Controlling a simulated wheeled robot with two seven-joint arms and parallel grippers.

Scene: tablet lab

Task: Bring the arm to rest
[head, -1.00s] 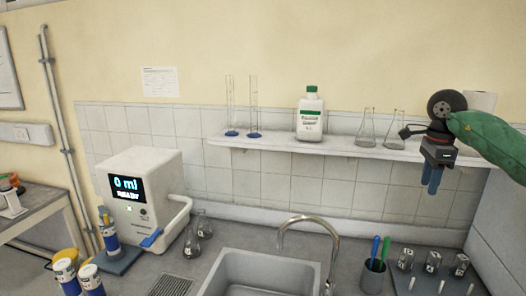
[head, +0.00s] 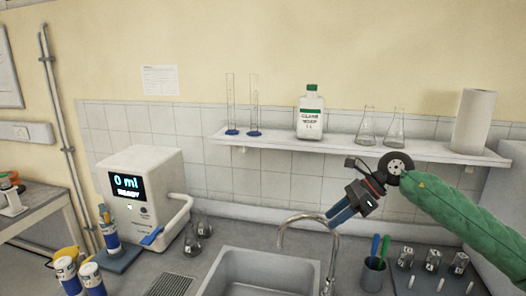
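My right gripper (head: 342,213), on the green-sleeved arm from the right, hangs in front of the tiled wall, below the shelf and beside the curved top of the faucet. Its blue fingers point down and to the left and lie close together. I see nothing held between them, but the gap between the tips is too small to make out. In the picture the fingertips overlap the faucet's arch (head: 309,222); I cannot tell whether they touch it. My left gripper is not in view.
A shelf (head: 290,140) carries two cylinders, a green-capped bottle (head: 310,113), two flasks and a paper roll (head: 473,121). Below are a sink (head: 262,262), a cup with pens (head: 373,277) and several small labelled vessels. A white dispenser (head: 140,175) reads "0 ml READY".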

